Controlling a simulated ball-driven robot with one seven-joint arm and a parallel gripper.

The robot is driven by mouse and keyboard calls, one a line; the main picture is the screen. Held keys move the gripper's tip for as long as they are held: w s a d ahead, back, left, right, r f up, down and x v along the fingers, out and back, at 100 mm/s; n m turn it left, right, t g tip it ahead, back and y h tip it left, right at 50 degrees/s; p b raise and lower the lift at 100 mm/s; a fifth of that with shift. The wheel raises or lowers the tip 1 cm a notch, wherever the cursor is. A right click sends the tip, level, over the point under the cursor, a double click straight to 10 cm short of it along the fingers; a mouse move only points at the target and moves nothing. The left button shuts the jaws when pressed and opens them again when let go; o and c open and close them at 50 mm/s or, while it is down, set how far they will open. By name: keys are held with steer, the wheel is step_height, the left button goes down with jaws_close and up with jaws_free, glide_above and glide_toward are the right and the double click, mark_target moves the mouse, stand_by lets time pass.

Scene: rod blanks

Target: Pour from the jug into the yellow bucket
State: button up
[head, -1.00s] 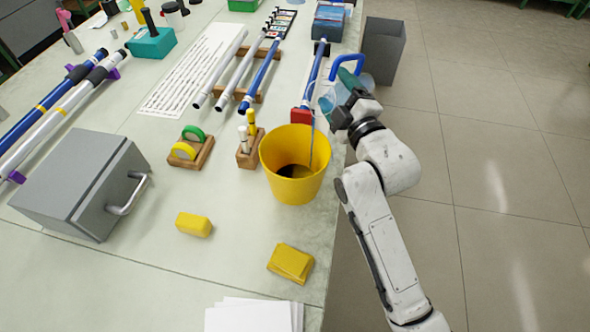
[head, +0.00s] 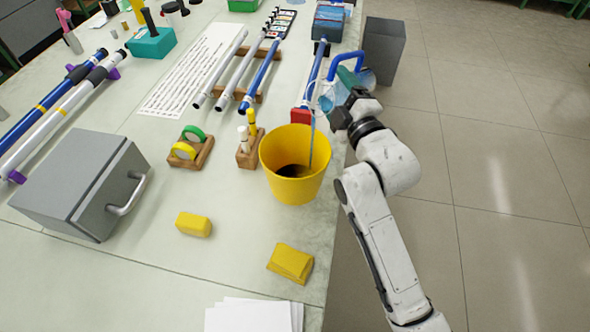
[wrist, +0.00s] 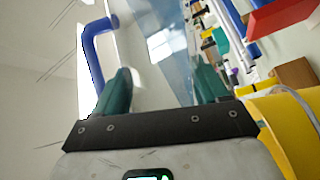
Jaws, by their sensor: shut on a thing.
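The clear jug (head: 332,93) with a blue handle (head: 346,60) is tilted beside and above the yellow bucket's far right rim. My gripper (head: 350,92) is shut on the jug. In the wrist view, its green fingers (wrist: 162,88) stand on either side of the jug's clear wall (wrist: 160,45). The yellow bucket (head: 292,180) stands upright near the table's right edge, with a dark patch at its inside bottom. A thin pale stream (head: 311,145) runs from the jug down into the bucket. The jug's liquid level is hard to make out.
A wooden holder with markers (head: 249,152) stands just left of the bucket. Two yellow blocks (head: 290,263) (head: 194,224) lie in front. A grey box (head: 85,185) stands at left. Rods (head: 262,75) lie behind the bucket. A grey bin (head: 383,52) stands on the floor.

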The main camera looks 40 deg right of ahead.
steer(key=shift+a+r+n, duration=0.15)
steer(key=shift+r+n, duration=0.15)
steer(key=shift+n, duration=0.2)
stand_by(0.7)
steer(key=shift+r+t, duration=0.15)
steer(key=shift+t, duration=0.15)
steer(key=shift+n, duration=0.3)
stand_by(0.4)
steer(key=shift+a+r+n, duration=0.15)
steer(key=shift+r+n, duration=0.05)
steer(key=shift+n, duration=0.1)
steer(key=shift+p, duration=0.3)
stand_by(0.4)
steer(key=shift+s+a+r+n+t, duration=0.1)
steer(key=shift+r+n+t, duration=0.05)
steer(key=shift+n+t, duration=0.2)
stand_by(0.6)
steer(key=shift+a+r+n+p, duration=0.15)
steer(key=shift+r+n+p, duration=0.05)
steer(key=shift+n+p, duration=0.25)
stand_by(1.5)
